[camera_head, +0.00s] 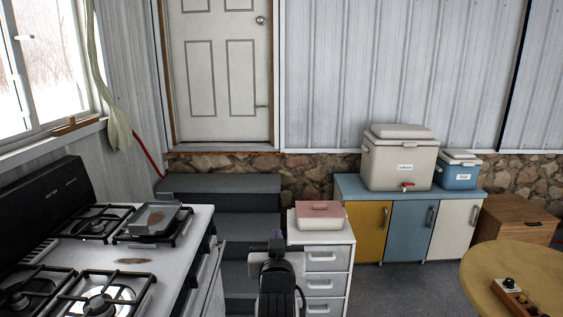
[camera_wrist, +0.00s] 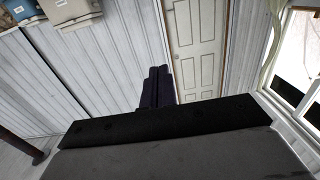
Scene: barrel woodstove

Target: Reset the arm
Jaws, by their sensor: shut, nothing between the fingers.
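My gripper shows in the wrist view (camera_wrist: 157,85) as two dark fingers side by side, shut with nothing between them. They point toward the wall beside the white door (camera_wrist: 195,50). In the head view my dark arm rises at the bottom centre, in front of the drawer unit, and my gripper (camera_head: 277,240) is a small dark tip at its top. The gripper appears clear of the surrounding things.
A stove (camera_head: 175,245) with a pan (camera_head: 156,219) stands at left. A white drawer unit (camera_head: 325,262) bears a pink-lidded container (camera_head: 320,215). Coolers (camera_head: 400,160) (camera_head: 457,172) sit on a coloured cabinet (camera_head: 411,232). A round table (camera_head: 540,270) is at right; dark steps (camera_head: 230,205) lead to the door.

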